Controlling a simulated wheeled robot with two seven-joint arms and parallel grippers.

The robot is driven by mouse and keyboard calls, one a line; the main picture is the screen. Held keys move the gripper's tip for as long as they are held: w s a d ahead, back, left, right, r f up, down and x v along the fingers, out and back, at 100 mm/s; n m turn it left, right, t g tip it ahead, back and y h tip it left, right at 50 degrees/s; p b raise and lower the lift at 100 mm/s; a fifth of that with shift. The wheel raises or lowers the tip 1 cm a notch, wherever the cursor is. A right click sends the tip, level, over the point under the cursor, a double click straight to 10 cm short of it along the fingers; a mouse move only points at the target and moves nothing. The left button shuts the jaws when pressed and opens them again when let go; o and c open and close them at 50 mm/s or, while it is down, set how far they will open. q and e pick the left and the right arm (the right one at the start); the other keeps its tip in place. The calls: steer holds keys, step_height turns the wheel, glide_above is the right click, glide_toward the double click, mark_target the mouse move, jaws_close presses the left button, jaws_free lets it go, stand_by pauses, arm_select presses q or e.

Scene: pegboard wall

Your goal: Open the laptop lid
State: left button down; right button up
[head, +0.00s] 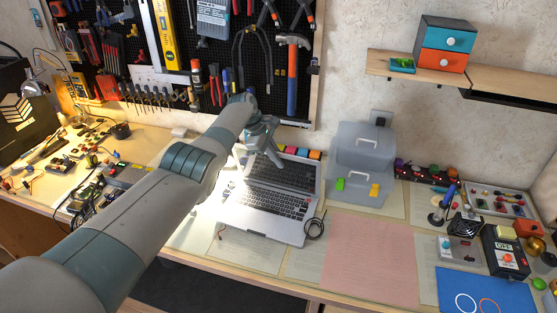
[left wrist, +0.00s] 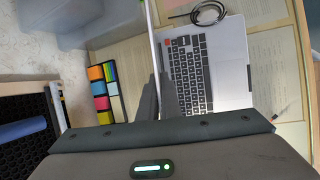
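The laptop (head: 262,215) stands on the bench with its keyboard showing and its lid (head: 288,172) raised at the back. In the left wrist view the lid (left wrist: 153,35) is a thin, nearly edge-on strip beside the keyboard (left wrist: 190,75). My left gripper (head: 262,158) is at the lid's upper left part. In the left wrist view its dark fingers (left wrist: 160,97) are close together at the lid's edge, apparently one on each side. I cannot tell whether they press on it. My right gripper is not in view.
A grey case (head: 361,160) stands right of the laptop, with a coiled black cable (head: 315,227) near the laptop's right edge. Colored blocks (head: 302,153) lie behind the lid. The pegboard (head: 262,85) with tools rises behind. A pink mat (head: 370,258) is bare.

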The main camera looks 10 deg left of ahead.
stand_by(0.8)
arm_select(q)
steer(key=c, duration=2)
jaws_free()
steer(key=shift+a+r, duration=0.1)
steer(key=shift+r, duration=0.05)
steer(key=shift+p+v, duration=0.4)
steer(key=shift+v, duration=0.5)
steer(key=b+v, duration=0.3)
steer(key=v, duration=1.2)
steer(key=shift+s+r, duration=0.1)
steer(key=shift+r, duration=0.1)
